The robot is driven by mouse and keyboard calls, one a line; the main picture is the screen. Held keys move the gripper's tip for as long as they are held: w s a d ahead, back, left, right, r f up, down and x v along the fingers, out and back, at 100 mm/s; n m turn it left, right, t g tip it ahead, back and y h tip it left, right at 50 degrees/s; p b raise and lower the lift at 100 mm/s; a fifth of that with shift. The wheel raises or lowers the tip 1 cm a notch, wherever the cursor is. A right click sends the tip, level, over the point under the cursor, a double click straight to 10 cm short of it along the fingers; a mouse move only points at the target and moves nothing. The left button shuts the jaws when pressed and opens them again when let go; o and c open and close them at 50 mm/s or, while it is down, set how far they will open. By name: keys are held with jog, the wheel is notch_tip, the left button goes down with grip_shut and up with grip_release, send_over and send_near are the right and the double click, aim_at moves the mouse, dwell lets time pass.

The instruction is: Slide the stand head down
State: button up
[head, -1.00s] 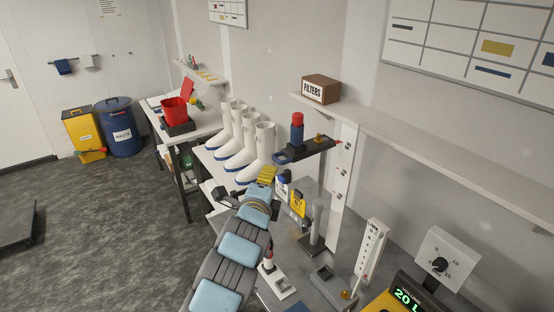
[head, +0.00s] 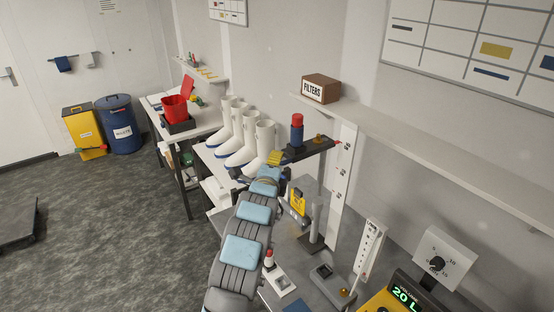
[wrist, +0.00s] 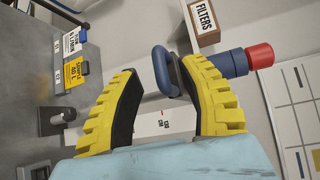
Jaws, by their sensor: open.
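The stand head (head: 315,146) is a dark arm with a blue cylinder and red cap on top, set high on a white upright rail (head: 341,195). In the wrist view, its blue cylinder and red cap (wrist: 240,62) and its blue loop handle (wrist: 163,75) show. My gripper (head: 276,158) is at the front end of the head in the head view and hides the handle there. In the wrist view, the yellow fingers of my gripper (wrist: 160,70) are spread, with the loop handle near and between their tips. I cannot tell whether they touch it.
Below the head stand a grey post (head: 316,220) and a yellow label card (head: 298,201). White boots (head: 262,141) stand behind my gripper to the left. A shelf (head: 420,135) with a FILTERS box (head: 321,88) runs along the wall. A yellow display unit (head: 395,300) is at lower right.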

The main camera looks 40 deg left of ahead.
jog(key=shift+x, duration=1.35)
grip_shut()
